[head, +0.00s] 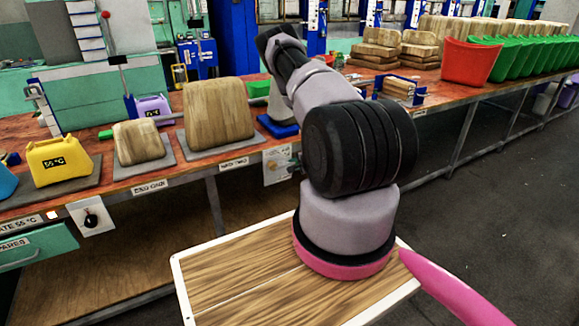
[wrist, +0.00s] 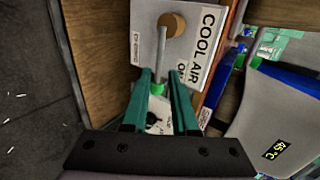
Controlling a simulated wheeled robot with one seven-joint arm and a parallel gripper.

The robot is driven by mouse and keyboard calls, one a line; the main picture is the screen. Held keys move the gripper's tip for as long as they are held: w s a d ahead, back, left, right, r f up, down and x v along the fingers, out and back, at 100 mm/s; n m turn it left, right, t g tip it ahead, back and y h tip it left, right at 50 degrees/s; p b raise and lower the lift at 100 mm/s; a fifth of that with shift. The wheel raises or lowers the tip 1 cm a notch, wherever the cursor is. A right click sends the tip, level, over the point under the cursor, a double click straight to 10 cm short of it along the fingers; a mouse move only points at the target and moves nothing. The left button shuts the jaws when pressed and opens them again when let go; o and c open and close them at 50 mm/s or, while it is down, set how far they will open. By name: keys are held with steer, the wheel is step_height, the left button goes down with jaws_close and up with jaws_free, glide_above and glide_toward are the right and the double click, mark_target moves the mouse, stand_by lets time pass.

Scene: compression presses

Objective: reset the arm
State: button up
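My arm (head: 350,150) rises from its pink-ringed base in the head view, bends at a dark elbow and reaches toward the workbench. My gripper is hidden behind the arm there. In the wrist view my gripper (wrist: 160,78) shows two teal fingers standing apart, with nothing clearly held. It faces a white panel (wrist: 200,50) lettered "COOL AIR". A grey lever (wrist: 161,48) with a round brown knob (wrist: 172,24) stands at the panel, in line with the gap between the fingers. A green piece shows between the fingers; I cannot tell whether they touch it.
A long workbench (head: 110,196) carries a yellow 55 °C container (head: 60,162), wood-textured blocks (head: 218,110), a red bin (head: 470,61) and several green bins (head: 535,53). A grey body (wrist: 275,125) marked 45 °C is close right of the gripper. Open floor lies right.

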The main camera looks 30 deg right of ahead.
steer(key=shift+s+r, duration=0.3)
steer(key=shift+s, duration=0.2)
steer(key=w+a+r+n+g+y, duration=0.1)
steer(key=a+r+y, duration=0.2)
steer(key=a+r, duration=0.55)
steer(key=w+a+r+n+y, duration=0.1)
steer(key=a+r+n+y, duration=0.3)
steer(key=r, duration=0.7)
steer(key=w+a+r+m+g+y, duration=0.1)
steer(key=a+r+y, duration=0.1)
steer(key=a+r, duration=0.7)
steer(key=s+a+r+n+g, duration=0.3)
steer(key=s+a+r+n, duration=0.15)
steer(key=s+r, duration=0.55)
steer(key=s+a+r+n+g, duration=0.25)
steer(key=s+a+r, duration=0.25)
steer(key=s+r, duration=0.5)
steer(key=s+d+r+n+t+h, duration=0.1)
steer(key=s+d+r+h, duration=0.1)
steer(key=s, duration=0.5)
steer(key=s+d+r+n+t+h, duration=0.1)
steer(key=s+d+r+t+h, duration=0.1)
steer(key=s+r+h, duration=0.2)
steer(key=s, duration=0.3)
steer(key=shift+d+r+n+h, duration=0.15)
steer(key=shift+r+n+h, duration=0.2)
steer(key=shift+n+h, duration=0.05)
